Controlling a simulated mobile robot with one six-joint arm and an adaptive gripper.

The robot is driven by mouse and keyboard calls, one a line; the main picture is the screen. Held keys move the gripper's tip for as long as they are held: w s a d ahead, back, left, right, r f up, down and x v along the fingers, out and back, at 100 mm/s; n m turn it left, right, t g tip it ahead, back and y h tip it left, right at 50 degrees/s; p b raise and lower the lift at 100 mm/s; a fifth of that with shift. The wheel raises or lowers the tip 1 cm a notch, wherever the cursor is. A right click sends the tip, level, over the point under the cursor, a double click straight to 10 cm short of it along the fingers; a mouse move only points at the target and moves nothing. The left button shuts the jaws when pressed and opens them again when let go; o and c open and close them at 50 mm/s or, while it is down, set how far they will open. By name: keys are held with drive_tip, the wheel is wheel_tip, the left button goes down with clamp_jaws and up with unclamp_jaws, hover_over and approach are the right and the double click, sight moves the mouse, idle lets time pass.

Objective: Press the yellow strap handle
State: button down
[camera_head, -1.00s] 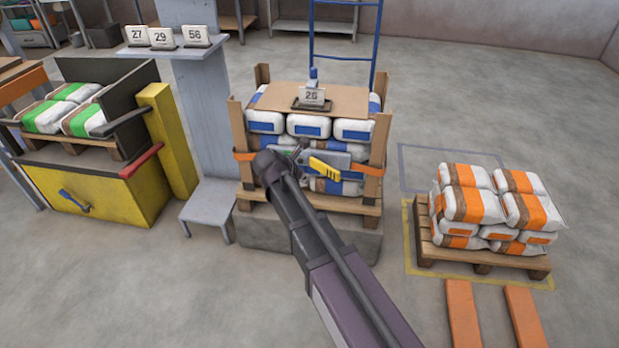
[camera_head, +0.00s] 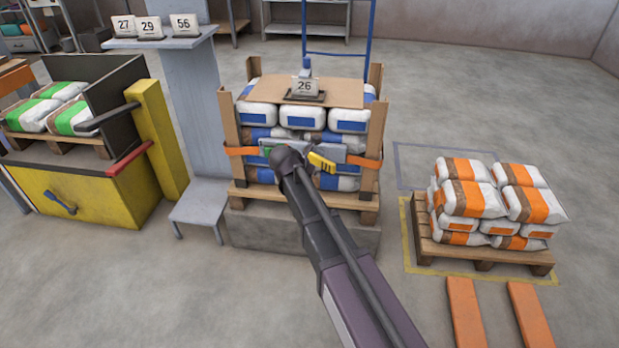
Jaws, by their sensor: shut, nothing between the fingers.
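The yellow strap handle (camera_head: 322,163) sits on a grey buckle plate (camera_head: 334,150) at the front of the strapped stack. An orange strap (camera_head: 366,162) runs across the stack's front between brown corner boards. The handle slopes down to the right, and its left end is close to my gripper in the picture. My gripper (camera_head: 305,153) is shut and empty, mostly hidden behind my dark wrist, with only a small dark part showing. I cannot tell whether it touches the handle. My wrist covers part of the plate and strap left of the handle.
The stack of white and blue bags stands on a pallet (camera_head: 354,199) with sign 26 (camera_head: 304,86) on top. A grey post (camera_head: 198,110) and yellow guard (camera_head: 162,140) stand left. Orange-banded bags (camera_head: 470,195) stand on another pallet right. Floor between the pallets is clear.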

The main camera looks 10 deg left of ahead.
sight(325, 170)
drive_tip(key=shift+w+d+r, duration=0.1)
drive_tip(key=shift+w+d, duration=0.35)
drive_tip(key=shift+w, duration=0.2)
drive_tip(key=shift+w+d, duration=0.45)
drive_tip(key=shift+w, duration=0.2)
drive_tip(key=shift+a, duration=0.15)
